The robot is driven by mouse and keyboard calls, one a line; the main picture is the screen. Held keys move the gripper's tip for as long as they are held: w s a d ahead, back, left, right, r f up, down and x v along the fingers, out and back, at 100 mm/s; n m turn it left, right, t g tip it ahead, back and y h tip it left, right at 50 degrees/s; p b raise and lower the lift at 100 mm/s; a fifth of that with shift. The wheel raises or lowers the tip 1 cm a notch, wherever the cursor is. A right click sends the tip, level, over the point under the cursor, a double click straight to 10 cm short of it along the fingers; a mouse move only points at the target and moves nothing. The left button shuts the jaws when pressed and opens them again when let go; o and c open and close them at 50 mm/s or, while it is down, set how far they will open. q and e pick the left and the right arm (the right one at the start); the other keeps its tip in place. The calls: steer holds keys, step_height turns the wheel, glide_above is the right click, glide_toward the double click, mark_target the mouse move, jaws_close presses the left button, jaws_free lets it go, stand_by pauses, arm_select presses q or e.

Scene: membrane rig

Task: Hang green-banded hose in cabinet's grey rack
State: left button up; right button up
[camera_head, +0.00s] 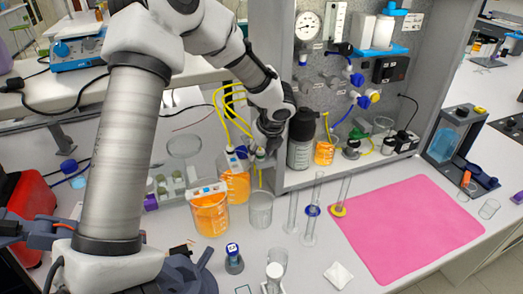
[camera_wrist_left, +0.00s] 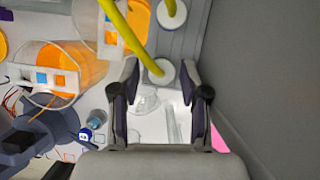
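My left gripper (camera_head: 270,140) is at the left side of the grey cabinet (camera_head: 284,100), low beside its side wall. In the left wrist view its two fingers (camera_wrist_left: 160,82) are spread, with a gap on each side of a white round hose end (camera_wrist_left: 161,72). A yellow hose (camera_wrist_left: 122,30) runs down to this end, which appears apart from both fingers. Several yellow hoses (camera_head: 228,97) loop left of the gripper in the head view. I cannot make out a green band on any of them. I cannot clearly tell which part is the grey rack. My right gripper is not in view.
Orange-filled beakers (camera_head: 210,216) and an empty glass beaker (camera_head: 260,210) stand below the gripper. A dark bottle (camera_head: 301,140) stands just right of it in the cabinet. Glass cylinders (camera_head: 312,210) stand in front. A pink mat (camera_head: 410,225) lies clear at right.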

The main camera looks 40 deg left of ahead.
arm_select(q)
steer(key=shift+a, duration=0.1)
steer(key=shift+r, duration=0.15)
stand_by(0.3)
steer(key=shift+r, duration=0.3)
steer(key=v, duration=1.1)
steer(key=shift+s, duration=0.1)
steer(key=shift+d, duration=0.25)
